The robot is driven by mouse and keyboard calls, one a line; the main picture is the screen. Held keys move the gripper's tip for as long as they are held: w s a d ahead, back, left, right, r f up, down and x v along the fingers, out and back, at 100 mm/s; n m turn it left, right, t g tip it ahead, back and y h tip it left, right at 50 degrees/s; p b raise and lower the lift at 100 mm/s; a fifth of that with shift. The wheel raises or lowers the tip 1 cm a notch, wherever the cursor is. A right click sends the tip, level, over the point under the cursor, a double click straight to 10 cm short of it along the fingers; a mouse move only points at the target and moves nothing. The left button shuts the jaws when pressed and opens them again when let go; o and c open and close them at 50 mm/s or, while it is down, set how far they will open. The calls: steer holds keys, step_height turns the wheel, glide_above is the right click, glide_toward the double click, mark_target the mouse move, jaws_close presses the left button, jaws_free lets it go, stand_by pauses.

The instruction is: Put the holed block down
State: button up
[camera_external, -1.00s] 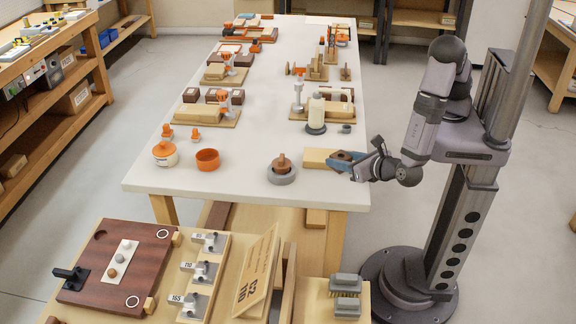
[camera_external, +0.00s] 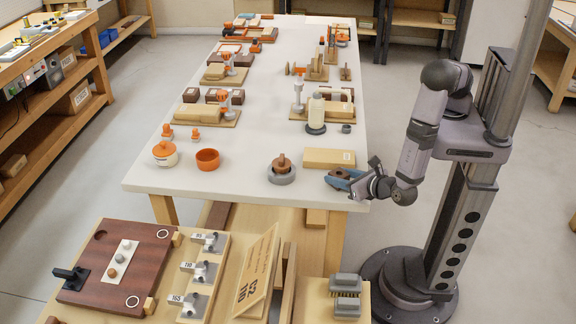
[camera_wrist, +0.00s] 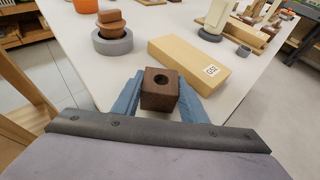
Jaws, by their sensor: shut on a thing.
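The holed block (camera_wrist: 159,92) is a small dark brown wooden cube with a round hole in its top face. In the wrist view it sits between the two blue fingers of my gripper (camera_wrist: 160,98), which is shut on it. In the external view my gripper (camera_external: 342,178) is low at the near right corner of the white table (camera_external: 235,179). The block is mostly hidden there by the fingers. I cannot tell whether its underside touches the table top.
A pale wooden block (camera_external: 328,158) with a label lies just behind my gripper. A grey ring (camera_external: 281,176) holding a brown wooden piece stands to its left, with an orange bowl (camera_external: 207,159) farther left. The table's front edge is close. Bare table lies between ring and gripper.

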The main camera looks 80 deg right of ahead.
steer(key=shift+f, duration=0.2)
steer(key=o, duration=1.1)
steer(key=shift+r, duration=0.1)
steer(key=shift+r, duration=0.2)
steer(key=shift+s+a, duration=0.15)
steer(key=shift+a, duration=0.15)
steer(key=b+v, duration=0.3)
steer(key=v, duration=0.8)
steer(key=shift+s+r, duration=0.15)
steer(key=shift+r, duration=0.05)
